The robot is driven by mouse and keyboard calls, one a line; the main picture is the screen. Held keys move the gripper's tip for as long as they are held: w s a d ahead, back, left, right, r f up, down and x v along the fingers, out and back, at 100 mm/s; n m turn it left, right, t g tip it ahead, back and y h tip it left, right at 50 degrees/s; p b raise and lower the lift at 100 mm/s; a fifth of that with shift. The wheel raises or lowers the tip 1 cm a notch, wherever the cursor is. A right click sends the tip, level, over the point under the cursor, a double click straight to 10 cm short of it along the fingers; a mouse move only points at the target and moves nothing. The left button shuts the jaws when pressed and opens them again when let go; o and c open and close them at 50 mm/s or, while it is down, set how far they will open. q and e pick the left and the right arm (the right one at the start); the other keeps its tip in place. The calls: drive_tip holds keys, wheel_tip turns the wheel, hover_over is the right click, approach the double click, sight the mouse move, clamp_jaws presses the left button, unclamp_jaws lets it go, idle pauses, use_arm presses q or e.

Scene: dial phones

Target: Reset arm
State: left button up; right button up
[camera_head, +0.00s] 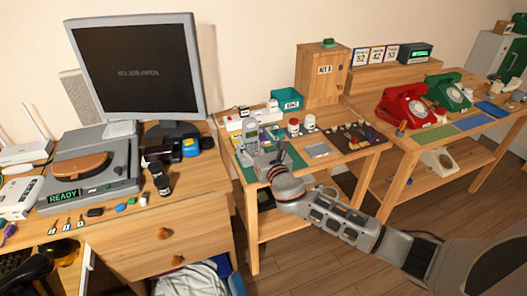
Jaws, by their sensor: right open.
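My right arm reaches in from the lower right. Its gripper (263,157) is open over the front left part of the middle table (352,152), close to a grey handset with a small screen (250,133). I cannot tell whether they touch, and the fingertips are small and partly hidden in this view. A red dial phone (404,106) and a green dial phone (449,92) stand on the right table, apart from the gripper. My left gripper does not show.
A monitor (136,68) and a grey device reading READY (98,176) stand on the left desk (190,182). A wooden cabinet (322,82), a teal bin (286,100) and small items crowd the middle table. Open floor (310,268) lies in front.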

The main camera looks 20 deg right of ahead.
drive_tip(key=s, duration=0.9)
drive_tip(key=s+a+f+m+g+y, duration=0.1)
drive_tip(key=s+a+f+m+g, duration=0.15)
drive_tip(key=s+f+m, duration=0.55)
drive_tip(key=s+a+f+m+g+y, duration=0.1)
drive_tip(key=s+f+m+g, duration=0.2)
drive_tip(key=s+f+m, duration=0.55)
drive_tip(key=s+f+m+g, duration=0.2)
drive_tip(key=s+f+m, duration=0.8)
drive_tip(key=s+m, duration=0.4)
drive_tip(key=shift+s+d+m, duration=0.3)
drive_tip(key=shift+d+m, duration=0.15)
drive_tip(key=shift+m, duration=0.4)
